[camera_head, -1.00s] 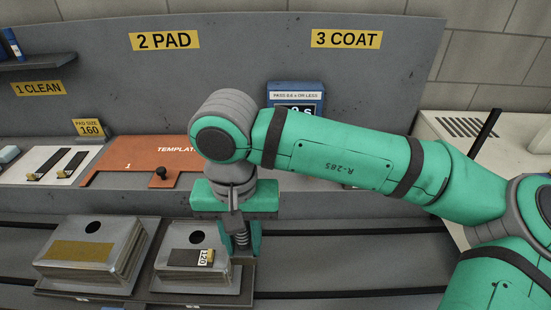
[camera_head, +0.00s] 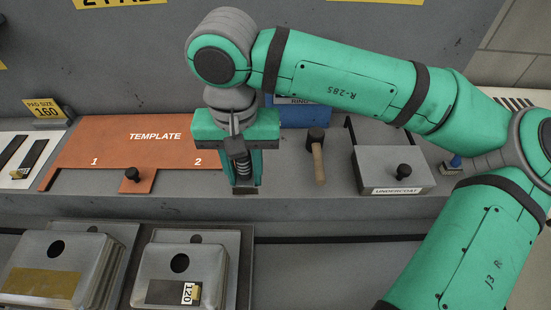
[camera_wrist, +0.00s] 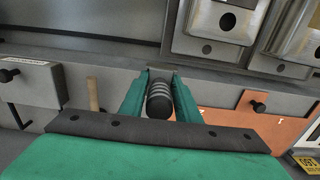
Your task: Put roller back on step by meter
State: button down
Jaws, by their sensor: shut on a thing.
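The roller, a dark cylinder with pale rings, shows in the wrist view (camera_wrist: 159,100) between my two green fingers. In the head view the roller (camera_head: 239,160) is partly hidden by my gripper (camera_head: 246,182), which is shut on it and points down. My gripper (camera_wrist: 160,74) is over the grey step (camera_head: 275,185), just right of the orange template. I cannot tell whether the roller touches the step. The blue meter (camera_head: 303,116) stands behind, to the right of my gripper, its top hidden by my arm.
A wooden-handled tool with a black head (camera_head: 317,157) lies right of my gripper. Farther right is a grey undercoat box (camera_head: 388,168) with a black knob. The orange template (camera_head: 110,150) lies left. Metal boxes (camera_head: 182,262) stand on the lower level in front.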

jog(key=w+d+f, duration=0.1)
jog(key=w+f, duration=0.1)
jog(key=w, duration=0.1)
jog(key=w+d+f, duration=0.2)
jog(key=w+f, duration=0.1)
jog(key=w, duration=0.1)
jog(key=w+d+f, duration=0.2)
jog(key=w+f, duration=0.1)
jog(key=w, duration=0.1)
jog(key=shift+w+d+f, duration=0.1)
jog(key=shift+d+f, duration=0.05)
jog(key=shift+w+d+f, duration=0.25)
jog(key=shift+w+f, duration=0.2)
jog(key=shift+f, duration=0.15)
jog(key=shift+w+f, duration=0.1)
jog(key=shift+f, duration=1.6)
jog(key=shift+f, duration=0.15)
jog(key=c, duration=1.3)
grip_release()
jog(key=shift+c, duration=0.2)
notch_tip(320, 180, up, 12)
jog(key=shift+r, duration=0.2)
